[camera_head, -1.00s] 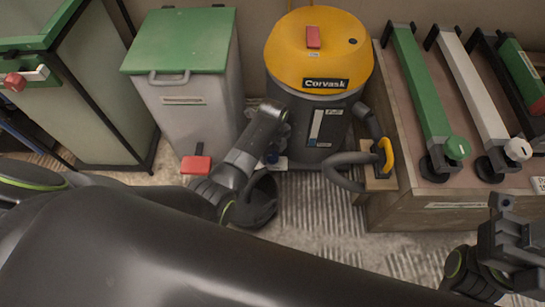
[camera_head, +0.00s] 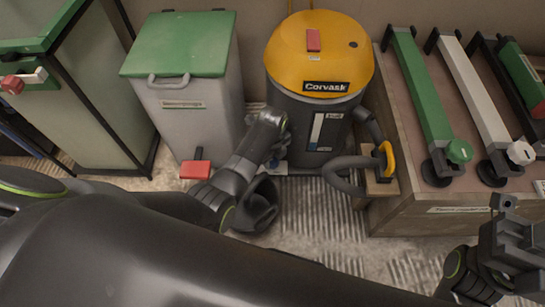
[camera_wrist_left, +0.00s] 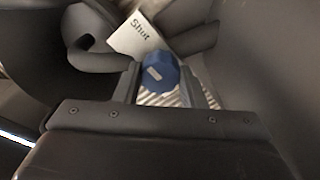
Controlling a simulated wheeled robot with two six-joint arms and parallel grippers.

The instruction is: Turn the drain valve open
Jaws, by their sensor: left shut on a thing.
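The drain valve's blue knob (camera_wrist_left: 160,72) is in the middle of the left wrist view, with a white "Shut" label (camera_wrist_left: 138,36) behind it. My left gripper (camera_wrist_left: 160,84) has a finger on each side of the knob and is shut on it. In the head view my left gripper (camera_head: 274,138) is at the lower left of the yellow-and-grey Corvask vacuum (camera_head: 318,70), and only a small bit of blue shows there. My right gripper (camera_head: 512,240) is at the lower right, away from the vacuum; its finger gap is unclear.
A grey bin with a green lid (camera_head: 178,45) and red pedal (camera_head: 195,169) stands left of the vacuum. A grey hose with a yellow handle (camera_head: 388,158) is on its right. A bench (camera_head: 440,215) holding long green and white tools is at the right.

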